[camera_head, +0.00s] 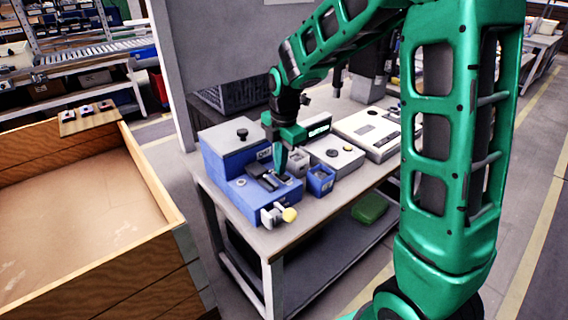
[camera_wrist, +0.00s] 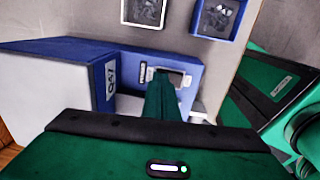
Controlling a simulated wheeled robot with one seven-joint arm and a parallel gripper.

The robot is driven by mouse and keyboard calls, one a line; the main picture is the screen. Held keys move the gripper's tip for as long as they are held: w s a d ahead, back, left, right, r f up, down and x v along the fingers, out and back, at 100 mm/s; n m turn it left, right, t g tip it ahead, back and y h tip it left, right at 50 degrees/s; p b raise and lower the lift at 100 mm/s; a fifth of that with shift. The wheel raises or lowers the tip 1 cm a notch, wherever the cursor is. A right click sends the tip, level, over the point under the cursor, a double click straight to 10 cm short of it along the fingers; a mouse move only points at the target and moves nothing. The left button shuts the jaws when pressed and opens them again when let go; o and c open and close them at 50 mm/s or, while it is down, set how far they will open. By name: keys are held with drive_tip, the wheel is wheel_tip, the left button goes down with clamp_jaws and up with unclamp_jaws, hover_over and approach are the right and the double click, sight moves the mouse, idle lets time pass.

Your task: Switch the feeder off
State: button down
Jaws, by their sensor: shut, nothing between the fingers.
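The feeder, a blue unit with a grey-topped rear box (camera_head: 232,138) and a lower blue front part (camera_head: 250,203), stands on the table's left end. A dark slotted panel lies on its top. The feeder also shows in the wrist view (camera_wrist: 105,77), with a small plate and dark slot (camera_wrist: 178,78). My green gripper (camera_head: 279,172) is shut and empty, pointing down at this panel. In the wrist view its fingers (camera_wrist: 162,78) reach over the slot plate and hide part of it. I cannot tell whether they touch it. The switch position is hidden or too small to read.
A white box with a black knob (camera_head: 335,156) and a larger white device (camera_head: 375,131) stand beyond. A wooden crate (camera_head: 152,180) is left of the table.

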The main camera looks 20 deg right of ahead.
sight(284, 177)
drive_tip(key=shift+s+d+f, duration=0.1)
drive_tip(key=shift+s+d, duration=0.05)
drive_tip(key=shift+d, duration=0.1)
drive_tip(key=shift+s+d, duration=0.15)
drive_tip(key=shift+s, duration=0.5)
drive_tip(key=shift+r, duration=0.3)
drive_tip(key=shift+r, duration=0.3)
wheel_tip(284, 177, up, 13)
drive_tip(key=s, duration=0.1)
drive_tip(key=shift+s+d, duration=0.25)
drive_tip(key=shift+w+a, duration=0.5)
drive_tip(key=shift+w, duration=0.05)
drive_tip(key=shift+f, duration=0.1)
